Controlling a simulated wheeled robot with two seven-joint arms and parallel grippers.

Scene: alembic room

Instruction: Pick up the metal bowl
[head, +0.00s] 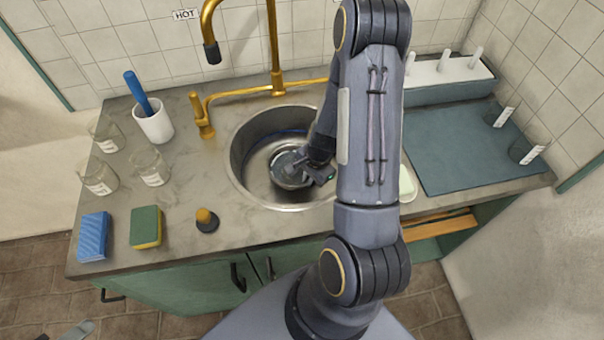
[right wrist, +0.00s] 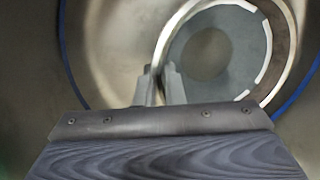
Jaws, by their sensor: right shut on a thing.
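The metal bowl (head: 287,172) is inside the round sink basin (head: 243,150), low and toward its right side. My right gripper (head: 304,168) reaches down into the basin, and the arm hides part of the basin's right side. In the right wrist view the bowl (right wrist: 205,50) shows as a round shape with a bright rim. My right gripper's fingers (right wrist: 160,84) are shut on the bowl's near left rim. A grey tip at the lower left edge of the head view (head: 78,331) may be my left gripper; its jaws cannot be made out.
A gold tap (head: 275,50) stands behind the sink. A dark mat (head: 465,155) lies right.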

